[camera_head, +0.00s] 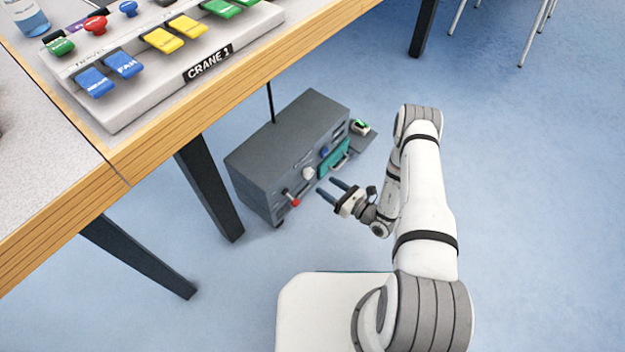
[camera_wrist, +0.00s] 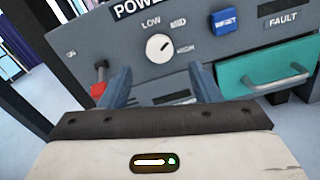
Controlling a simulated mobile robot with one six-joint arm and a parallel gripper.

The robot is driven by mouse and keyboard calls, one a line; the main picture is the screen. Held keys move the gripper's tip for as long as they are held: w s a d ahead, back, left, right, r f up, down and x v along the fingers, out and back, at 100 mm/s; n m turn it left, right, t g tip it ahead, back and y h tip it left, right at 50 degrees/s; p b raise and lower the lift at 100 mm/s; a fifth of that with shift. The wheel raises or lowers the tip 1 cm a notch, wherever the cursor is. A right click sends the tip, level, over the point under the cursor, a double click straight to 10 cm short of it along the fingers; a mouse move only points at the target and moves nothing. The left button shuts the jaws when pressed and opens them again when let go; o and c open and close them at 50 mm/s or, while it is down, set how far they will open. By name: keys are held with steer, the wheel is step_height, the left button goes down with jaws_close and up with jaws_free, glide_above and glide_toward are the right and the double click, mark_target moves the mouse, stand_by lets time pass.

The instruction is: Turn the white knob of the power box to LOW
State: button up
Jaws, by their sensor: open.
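The grey power box (camera_head: 262,150) stands on the floor under the table. Its white knob (camera_head: 308,173) is on the front face; it also shows in the wrist view (camera_wrist: 159,48), with LOW (camera_wrist: 151,22) at its upper left, MID (camera_wrist: 178,23) at upper right and HIGH to the right. A small dark mark on the knob seems to point to the upper right, towards MID. My gripper (camera_head: 327,187) is open and empty in front of the box. In the wrist view its fingers (camera_wrist: 159,72) are spread below the knob, one to each side, apart from it.
A red-handled lever (camera_wrist: 98,89) is left of the knob. A blue button (camera_wrist: 223,22) and a teal drawer (camera_wrist: 245,77) with a grey handle are to the right. Table legs (camera_head: 208,185) stand left of the box.

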mark_target(311, 175)
steer(key=b+x, duration=0.2)
steer(key=x, duration=0.5)
steer(key=shift+w+a, duration=0.15)
steer(key=shift+a, duration=0.05)
steer(key=shift+c, duration=0.6)
steer(key=c, duration=0.9)
steer(key=shift+n, duration=0.3)
steer(key=n, duration=0.5)
steer(key=shift+d, duration=0.1)
steer(key=n, duration=0.6)
steer(key=shift+w+n, duration=0.1)
steer(key=shift+n, duration=0.2)
steer(key=o, duration=1)
